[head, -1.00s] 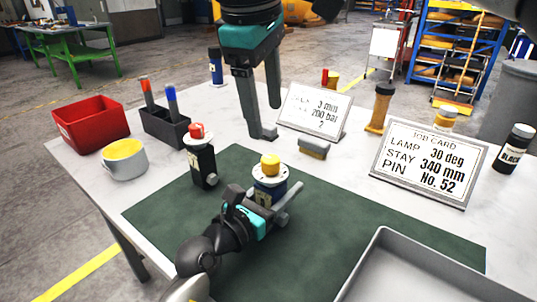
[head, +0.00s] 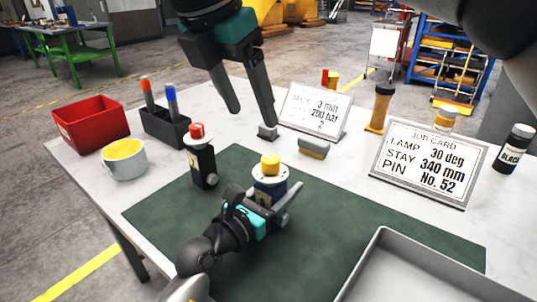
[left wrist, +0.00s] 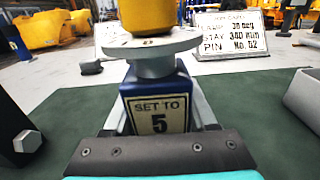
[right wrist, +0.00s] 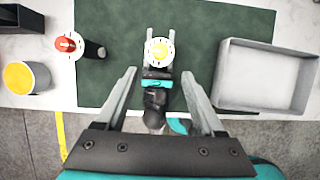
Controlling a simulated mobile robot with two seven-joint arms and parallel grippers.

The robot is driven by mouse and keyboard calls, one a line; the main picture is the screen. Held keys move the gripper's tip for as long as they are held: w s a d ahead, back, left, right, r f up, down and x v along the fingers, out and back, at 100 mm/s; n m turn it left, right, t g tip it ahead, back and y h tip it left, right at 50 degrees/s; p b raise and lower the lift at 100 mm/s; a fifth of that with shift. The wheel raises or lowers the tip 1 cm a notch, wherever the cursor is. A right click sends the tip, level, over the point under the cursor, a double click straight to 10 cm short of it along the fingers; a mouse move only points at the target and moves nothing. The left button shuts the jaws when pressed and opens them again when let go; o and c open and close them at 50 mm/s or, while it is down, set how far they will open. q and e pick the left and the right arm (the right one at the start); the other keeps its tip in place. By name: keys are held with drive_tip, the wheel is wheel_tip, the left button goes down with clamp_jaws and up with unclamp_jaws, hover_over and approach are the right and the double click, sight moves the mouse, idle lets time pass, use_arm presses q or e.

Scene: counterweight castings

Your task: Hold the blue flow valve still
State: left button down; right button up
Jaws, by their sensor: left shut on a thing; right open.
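The blue flow valve (head: 265,192) stands upright on the green mat (head: 330,240), with a pale disc and a yellow cap on top. Its label reads "SET TO 5" in the left wrist view (left wrist: 158,114). My left gripper (head: 274,197) is shut on the valve's body, one finger on each side. My right gripper (head: 250,118) is open and empty, behind and above the valve in the head view. In the right wrist view, the yellow cap and disc of the valve (right wrist: 159,52) show from above, beyond the open fingers.
A black block with a red knob (head: 203,165) stands left of the valve. A job card (head: 428,170) and grey tray (head: 385,240) lie right. Bare mat separates valve and tray.

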sight(270, 159)
drive_tip(key=x, duration=1.2)
clamp_jaws()
idle(0.3)
